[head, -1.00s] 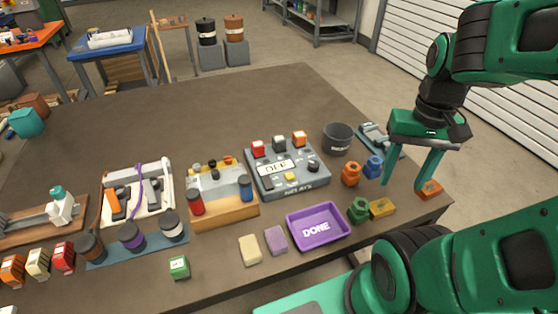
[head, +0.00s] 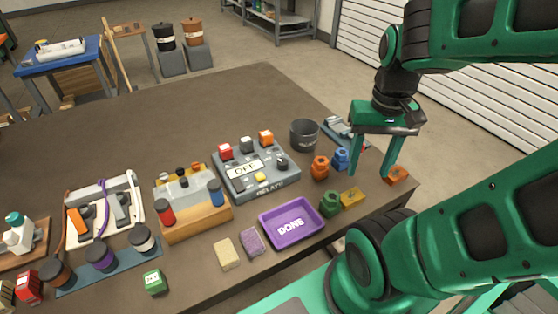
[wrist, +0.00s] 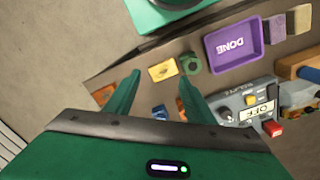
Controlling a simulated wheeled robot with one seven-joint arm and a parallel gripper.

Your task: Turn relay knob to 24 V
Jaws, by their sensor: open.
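The grey relay panel (head: 292,181) stands on the table in the head view, with an OFF display, a small yellow button and red, white and orange blocks along its back. A dark round knob (head: 282,162) is on its right side; its pointer setting is too small to read. The panel also shows at the right of the wrist view (wrist: 262,88), with a round knob (wrist: 226,114) at its near side. My gripper (head: 370,173) is open and empty, right of the panel above the table's right end. In the wrist view its fingers (wrist: 158,74) point down, apart from the panel.
A purple DONE tray (head: 291,223) lies in front of the panel. A dark cup (head: 304,135) stands behind. An orange block (head: 396,175) is near the table's edge.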

